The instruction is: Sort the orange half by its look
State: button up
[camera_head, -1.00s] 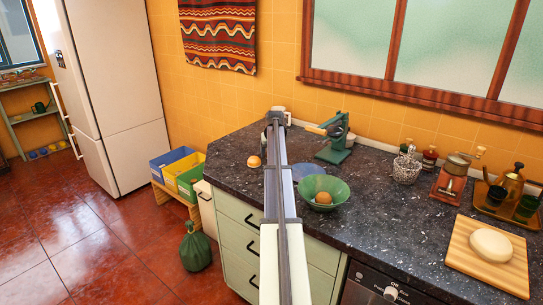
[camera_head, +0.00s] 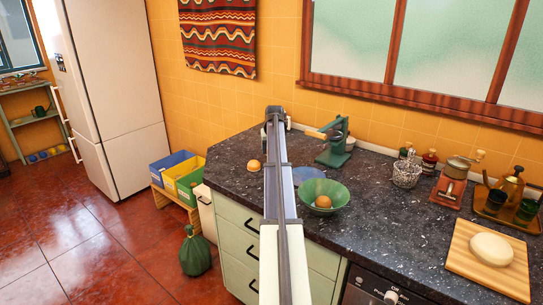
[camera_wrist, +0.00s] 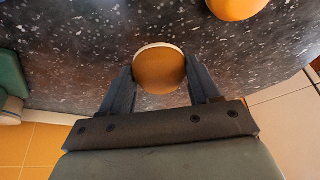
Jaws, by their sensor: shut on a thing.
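My gripper (camera_wrist: 160,88) is shut on an orange half (camera_wrist: 159,70), which shows a brown-orange rounded face and a pale rim along its upper edge in the wrist view. In the head view my arm hides this half and the fingertips. A second orange piece (camera_head: 254,164) rests on the dark counter, left of my arm; it seems to be the one at the top edge of the wrist view (camera_wrist: 236,6). Another orange piece (camera_head: 323,201) lies in a green bowl (camera_head: 338,189) to the right of my arm. The held half's cut face is not clearly visible.
A green press (camera_head: 335,150) stands behind the bowl, near a blue disc (camera_head: 304,173). Blue (camera_head: 168,169), yellow (camera_head: 177,176) and green (camera_head: 189,185) bins stand beyond the counter's left end. A wire basket (camera_head: 406,175) and wooden board (camera_head: 470,270) are at right.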

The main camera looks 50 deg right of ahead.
jog(key=shift+r, duration=3.15)
